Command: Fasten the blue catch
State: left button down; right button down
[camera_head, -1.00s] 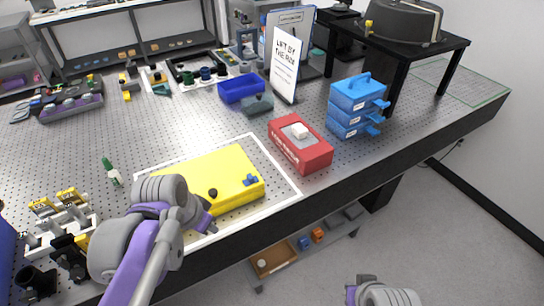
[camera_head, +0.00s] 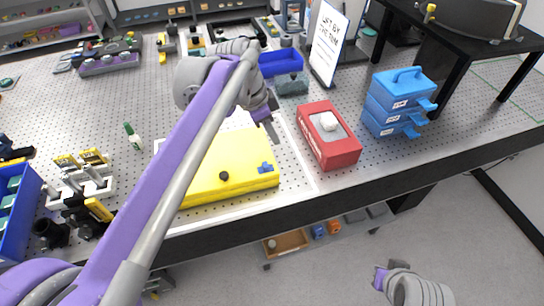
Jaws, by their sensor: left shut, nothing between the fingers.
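The yellow case (camera_head: 215,181) lies flat inside a white outline on the perforated bench. The small blue catch (camera_head: 266,168) is on its front right, with a black knob (camera_head: 224,176) to its left. I cannot tell how the catch is set. My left gripper (camera_head: 271,132) is shut and empty, pointing down near the case's back right corner, behind the catch and apart from it. My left arm hides the back left of the case. My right gripper (camera_head: 380,279) is low at the right, off the bench; its fingers are too small to read.
A red box (camera_head: 328,140) with a white knob stands right of the case. Blue stacked drawers (camera_head: 395,103), a blue bin (camera_head: 281,63) and a sign (camera_head: 328,43) stand behind or beside it. Fixtures crowd the left. The bench's front edge (camera_head: 340,198) is close.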

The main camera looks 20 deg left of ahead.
aim_at(262, 170)
pick_arm(q)
jog(key=f, duration=0.9)
jog(key=shift+w+d+f, duration=0.15)
jog(key=shift+w+d, duration=0.05)
jog(key=shift+s+a, duration=0.3)
jog(key=shift+a, duration=0.15)
jog(key=shift+s+a, duration=0.55)
jog(key=shift+a, duration=0.25)
jog(key=shift+s+a, duration=0.55)
jog(key=shift+a, duration=0.25)
jog(key=shift+f, duration=0.1)
